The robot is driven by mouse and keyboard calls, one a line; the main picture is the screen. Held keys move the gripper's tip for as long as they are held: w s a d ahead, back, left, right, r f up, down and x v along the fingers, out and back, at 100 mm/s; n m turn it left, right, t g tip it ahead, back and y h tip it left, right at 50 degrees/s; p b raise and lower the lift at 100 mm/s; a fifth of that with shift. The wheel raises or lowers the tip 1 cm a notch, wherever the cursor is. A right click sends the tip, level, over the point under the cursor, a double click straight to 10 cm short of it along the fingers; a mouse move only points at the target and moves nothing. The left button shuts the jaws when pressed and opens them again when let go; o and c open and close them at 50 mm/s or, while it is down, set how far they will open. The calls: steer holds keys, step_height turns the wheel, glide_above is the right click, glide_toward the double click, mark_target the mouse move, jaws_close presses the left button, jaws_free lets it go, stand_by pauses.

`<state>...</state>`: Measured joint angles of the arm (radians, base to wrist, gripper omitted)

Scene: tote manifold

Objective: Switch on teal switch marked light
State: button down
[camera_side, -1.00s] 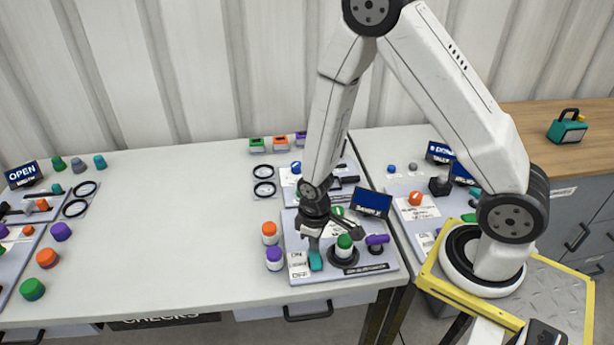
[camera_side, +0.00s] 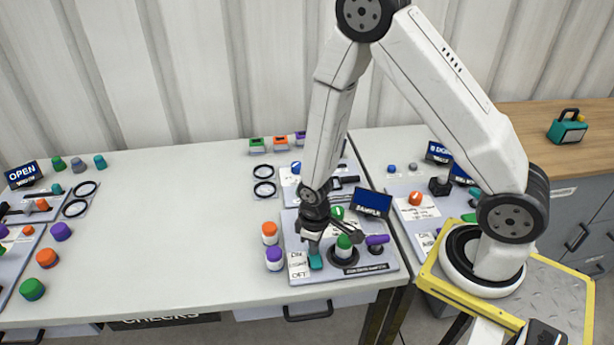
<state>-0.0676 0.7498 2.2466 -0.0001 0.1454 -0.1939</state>
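The teal switch (camera_side: 316,262) sits at the front left of the grey panel near the table's front edge. A white label (camera_side: 299,266) beside it on its left reads ON, LIGHT, OFF. My gripper (camera_side: 314,243) points down right above the teal switch, its tip at or touching the switch's upper end. I cannot tell contact for certain. The fingers are small and partly hidden, so I cannot tell whether they are open or shut.
A SAMPLE screen (camera_side: 373,203) is behind. The table's middle is clear.

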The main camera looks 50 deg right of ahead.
steer(key=shift+f, duration=0.15)
steer(key=shift+r, duration=3.5)
steer(key=shift+r, duration=0.1)
steer(key=s+d+r+m+t, duration=0.2)
steer(key=s+r+m, duration=0.1)
steer(key=r, duration=0.7)
steer(key=shift+s+r+t, duration=0.15)
steer(key=shift+r+t, duration=0.1)
steer(key=shift+t, duration=0.05)
